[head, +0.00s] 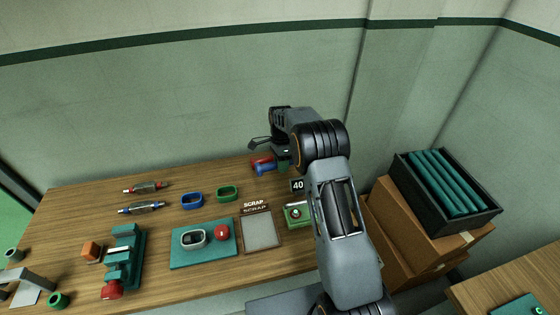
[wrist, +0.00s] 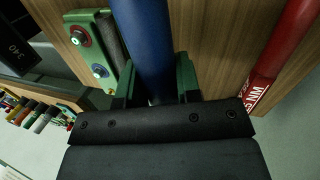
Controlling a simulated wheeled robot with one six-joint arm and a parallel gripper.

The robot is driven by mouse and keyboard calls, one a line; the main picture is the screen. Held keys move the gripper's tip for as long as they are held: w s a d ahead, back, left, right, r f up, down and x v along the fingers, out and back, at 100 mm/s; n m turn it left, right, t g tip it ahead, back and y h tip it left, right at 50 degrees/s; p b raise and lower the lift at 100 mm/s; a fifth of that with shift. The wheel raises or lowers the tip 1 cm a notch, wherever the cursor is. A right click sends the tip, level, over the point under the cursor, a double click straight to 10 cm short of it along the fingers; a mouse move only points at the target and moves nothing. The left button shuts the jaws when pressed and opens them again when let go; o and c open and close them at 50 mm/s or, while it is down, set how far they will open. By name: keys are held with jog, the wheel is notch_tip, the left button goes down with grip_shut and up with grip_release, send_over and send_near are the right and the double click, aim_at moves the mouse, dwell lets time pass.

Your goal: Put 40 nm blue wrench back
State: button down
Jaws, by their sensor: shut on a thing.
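The blue wrench (wrist: 143,35) is between the green fingertips of my gripper (wrist: 156,80) in the wrist view, its blue handle running up out of the top of the picture. The gripper is shut on it. In the head view my gripper (head: 284,165) is over the back right of the bench, with the blue wrench (head: 265,170) showing just left of it. The far end of the wrench is out of the wrist view. A dark sign reading 40 (head: 297,185) stands just in front of the gripper.
A red wrench (wrist: 283,45) lies close by, right of the blue one in the wrist view. A green box with a red button (head: 298,215) and the SCRAP tray (head: 262,232) are in front. Blue (head: 192,201) and green (head: 228,193) rings lie left. Cardboard boxes stand right of the bench.

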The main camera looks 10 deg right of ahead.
jog(key=shift+s, duration=0.1)
dwell(0.3)
jog(key=shift+f+b, duration=1.75)
jog(key=shift+f, duration=1.1)
jog(key=shift+w+a+m, duration=0.1)
jog(key=shift+w+m, duration=0.4)
jog(key=shift+w, duration=0.35)
jog(key=shift+f+b, duration=0.6)
jog(key=shift+f, duration=0.5)
jog(key=c, duration=0.7)
grip_release()
jog(key=shift+c, duration=0.2)
